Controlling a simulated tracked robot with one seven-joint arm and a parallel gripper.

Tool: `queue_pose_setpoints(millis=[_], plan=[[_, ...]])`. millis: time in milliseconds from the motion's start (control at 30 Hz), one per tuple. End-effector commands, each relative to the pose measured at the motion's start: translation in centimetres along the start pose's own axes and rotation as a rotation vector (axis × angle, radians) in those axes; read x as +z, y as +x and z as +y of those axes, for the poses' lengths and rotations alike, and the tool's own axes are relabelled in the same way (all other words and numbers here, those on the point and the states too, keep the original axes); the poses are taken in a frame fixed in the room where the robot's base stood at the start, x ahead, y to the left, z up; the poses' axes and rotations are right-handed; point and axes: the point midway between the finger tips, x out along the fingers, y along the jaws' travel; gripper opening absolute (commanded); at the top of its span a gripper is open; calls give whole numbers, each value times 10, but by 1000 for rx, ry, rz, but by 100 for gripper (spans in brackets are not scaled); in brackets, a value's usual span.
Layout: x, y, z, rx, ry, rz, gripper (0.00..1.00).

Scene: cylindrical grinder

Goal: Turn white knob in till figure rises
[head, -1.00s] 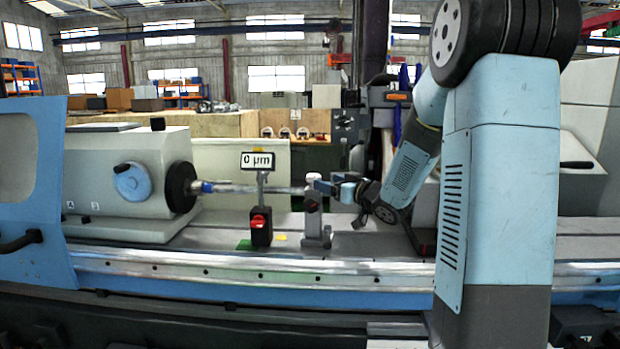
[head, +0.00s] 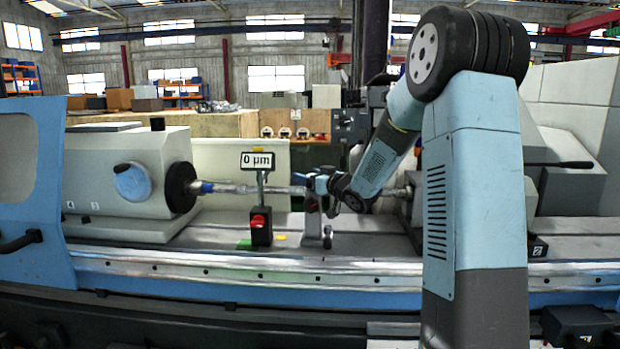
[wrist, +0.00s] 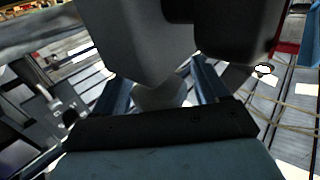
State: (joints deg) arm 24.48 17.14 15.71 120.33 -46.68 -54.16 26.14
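The readout (head: 257,161) on its stand shows "0 µm" in the head view. The grey workpiece bar (head: 245,189) runs right from the chuck to a small upright steady rest (head: 313,224). My gripper (head: 314,184) is at the top of this rest, on its right side, and covers part of it. In the wrist view my two blue fingers (wrist: 163,90) stand wide apart. A pale, rounded end, likely the white knob (wrist: 160,97), lies between them, with gaps seeming to show on both sides. A dark grey body hides its far part. The knob cannot be made out in the head view.
The dark box with a red button (head: 260,221) stands left of the rest, below the readout. The headstock and chuck (head: 180,187) are further left. A grey tailstock (head: 400,205) is behind my arm at right. The machine bed (head: 370,245) is clear in front.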

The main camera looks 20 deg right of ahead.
Motion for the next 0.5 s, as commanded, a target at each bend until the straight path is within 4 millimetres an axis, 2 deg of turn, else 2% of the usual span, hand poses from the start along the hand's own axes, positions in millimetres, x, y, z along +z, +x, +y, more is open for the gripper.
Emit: queue_pose_setpoints(millis=[67, 500], plan=[[0, 0, 0, 0, 0, 0, 67], [0, 0, 0, 1, 0, 0, 25]])
